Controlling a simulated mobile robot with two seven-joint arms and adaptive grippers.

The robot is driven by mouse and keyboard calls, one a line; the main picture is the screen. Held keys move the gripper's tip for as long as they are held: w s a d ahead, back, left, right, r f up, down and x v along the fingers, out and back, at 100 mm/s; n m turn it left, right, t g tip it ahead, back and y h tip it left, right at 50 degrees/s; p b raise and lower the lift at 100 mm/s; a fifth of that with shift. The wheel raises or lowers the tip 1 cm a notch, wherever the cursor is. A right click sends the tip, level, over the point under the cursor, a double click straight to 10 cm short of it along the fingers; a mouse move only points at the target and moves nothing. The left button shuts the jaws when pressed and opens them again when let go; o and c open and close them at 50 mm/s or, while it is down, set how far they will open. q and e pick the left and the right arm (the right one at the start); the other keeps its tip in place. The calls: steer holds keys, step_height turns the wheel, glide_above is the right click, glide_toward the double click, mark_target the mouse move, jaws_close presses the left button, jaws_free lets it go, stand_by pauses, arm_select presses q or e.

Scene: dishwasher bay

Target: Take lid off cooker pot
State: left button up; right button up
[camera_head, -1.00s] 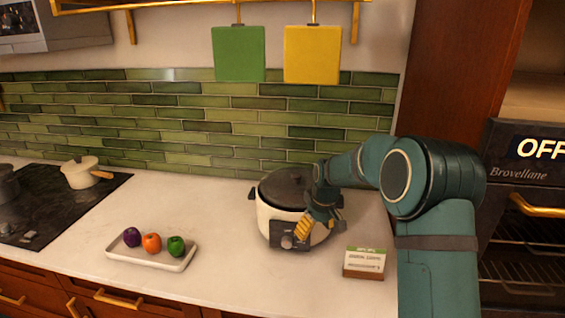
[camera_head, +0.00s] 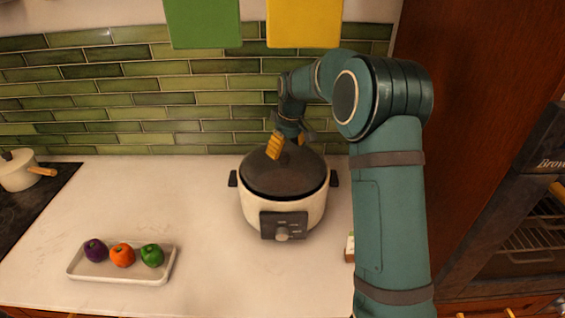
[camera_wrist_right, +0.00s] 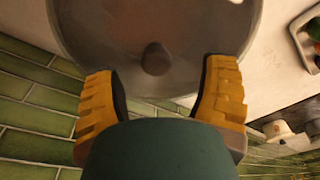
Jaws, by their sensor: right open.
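The cooker pot (camera_head: 312,207) is white with a dark control panel and stands on the counter. Its dark round lid (camera_head: 275,183) is on top of the pot. In the right wrist view, the lid (camera_wrist_right: 100,35) fills the upper middle, with its dark knob (camera_wrist_right: 155,58) just beyond and between the yellow fingertips. My right gripper (camera_head: 290,146) is open and empty over the far part of the lid; it also shows in the wrist view (camera_wrist_right: 160,78). I cannot tell whether its fingers touch the lid. My left gripper is out of view.
A white tray (camera_head: 120,281) with a purple, an orange and a green item lies to the left. A small pot (camera_head: 18,173) stands at the far left. A green tiled wall (camera_head: 150,90) is behind.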

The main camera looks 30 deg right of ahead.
mark_target(284, 154)
steer(key=f, duration=0.1)
steer(key=w+f, duration=0.1)
steer(key=f, duration=0.2)
steer(key=shift+w+d+f, duration=0.1)
steer(key=shift+w+f, duration=0.15)
steer(key=shift+f, duration=0.1)
jaws_close()
steer(key=shift+r, duration=0.15)
steer(key=shift+r, duration=1.4)
steer(key=shift+s+r, duration=0.1)
steer(key=shift+r, duration=0.25)
steer(key=s+a+b, duration=0.2)
steer(key=s+a, duration=0.7)
steer(key=s, duration=0.6)
steer(key=shift+a, duration=0.2)
